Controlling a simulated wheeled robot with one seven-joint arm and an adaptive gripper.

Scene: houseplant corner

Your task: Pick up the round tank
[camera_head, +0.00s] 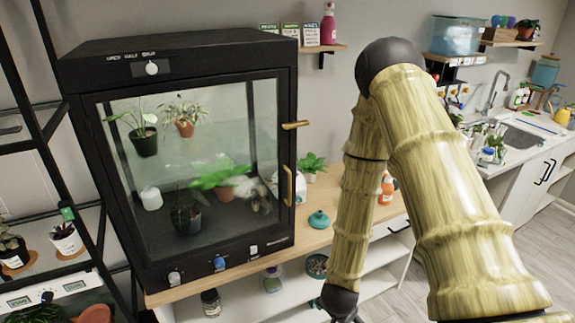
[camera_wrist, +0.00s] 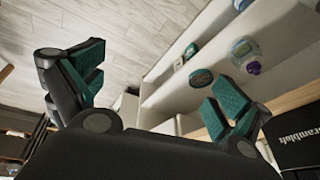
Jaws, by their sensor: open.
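No thing in view is clearly marked as the round tank. A clear jar with a purple part (camera_wrist: 246,56) stands on the white shelf in the wrist view. A small round dark item with a teal rim (camera_wrist: 200,78) is beside it, nearer my gripper. A round teal-lidded piece (camera_head: 319,219) sits on the wooden counter in the head view. A bluish lidded container (camera_head: 545,70) stands far right by the sink. My gripper (camera_wrist: 155,85) is open and empty, teal pads spread apart, clear of the shelf items. In the head view it is mostly cut off at the bottom.
A black glass-fronted plant cabinet (camera_head: 180,48) stands on the wooden counter (camera_head: 325,240), its door shut. Open white shelves (camera_head: 245,312) below hold jars. A metal rack (camera_head: 90,180) is at left. Bare floor (camera_wrist: 110,30) lies in front.

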